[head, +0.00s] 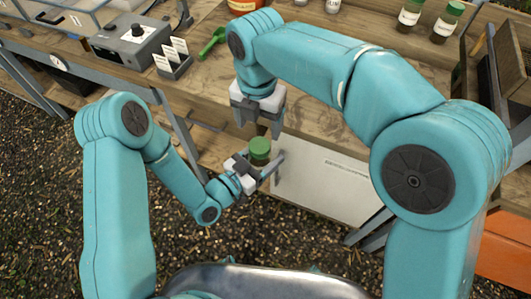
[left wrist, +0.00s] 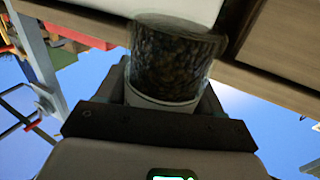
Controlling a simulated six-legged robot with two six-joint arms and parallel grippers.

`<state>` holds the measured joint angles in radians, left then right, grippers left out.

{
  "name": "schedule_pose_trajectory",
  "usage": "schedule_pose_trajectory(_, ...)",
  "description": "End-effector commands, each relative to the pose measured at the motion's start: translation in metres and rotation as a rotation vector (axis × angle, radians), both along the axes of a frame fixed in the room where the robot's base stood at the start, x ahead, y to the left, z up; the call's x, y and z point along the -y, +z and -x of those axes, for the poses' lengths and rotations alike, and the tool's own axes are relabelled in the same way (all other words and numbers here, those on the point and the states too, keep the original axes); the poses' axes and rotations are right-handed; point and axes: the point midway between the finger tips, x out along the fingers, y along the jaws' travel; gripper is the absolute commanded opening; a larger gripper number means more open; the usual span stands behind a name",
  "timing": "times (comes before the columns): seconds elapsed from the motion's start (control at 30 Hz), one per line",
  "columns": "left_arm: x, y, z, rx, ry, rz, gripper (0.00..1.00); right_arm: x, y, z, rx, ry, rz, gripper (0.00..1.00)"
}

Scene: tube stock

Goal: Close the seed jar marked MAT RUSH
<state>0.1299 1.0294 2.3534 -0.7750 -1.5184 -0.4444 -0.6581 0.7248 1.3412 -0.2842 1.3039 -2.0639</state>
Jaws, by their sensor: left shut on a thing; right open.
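In the left wrist view the clear jar (left wrist: 168,55) shows dark seeds and a pale band near the fingers, with no readable name.
Two jars with green lids, one on the left (head: 411,14) and one on the right (head: 447,20), stand at the back right. A green scoop (head: 212,42), a card holder (head: 174,62) and a grey device (head: 132,42) are on the bench. A white panel (head: 325,182) is right of the held jar.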

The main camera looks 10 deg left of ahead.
Motion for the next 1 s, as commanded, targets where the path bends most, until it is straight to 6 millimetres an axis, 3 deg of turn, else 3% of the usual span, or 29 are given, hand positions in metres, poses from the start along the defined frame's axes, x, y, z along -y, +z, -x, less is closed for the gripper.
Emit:
schedule_pose_trajectory(0.4,0.000,0.000,0.000,0.001,0.000,0.001,0.00,0.001,-0.062,0.000,-0.003,-0.001,0.001,0.74)
schedule_pose_trajectory(0.83,0.000,0.000,0.000,0.001,0.000,0.001,0.00,0.000,-0.073,0.000,-0.001,-0.001,0.000,0.74)
schedule_pose_trajectory(0.87,0.000,0.000,0.000,0.001,0.000,0.001,0.00,0.000,-0.073,0.000,-0.001,-0.001,0.000,0.71)
schedule_pose_trajectory(1.0,0.000,0.000,0.000,0.001,0.000,0.001,0.00,0.000,-0.073,0.000,-0.001,-0.001,0.000,0.25)
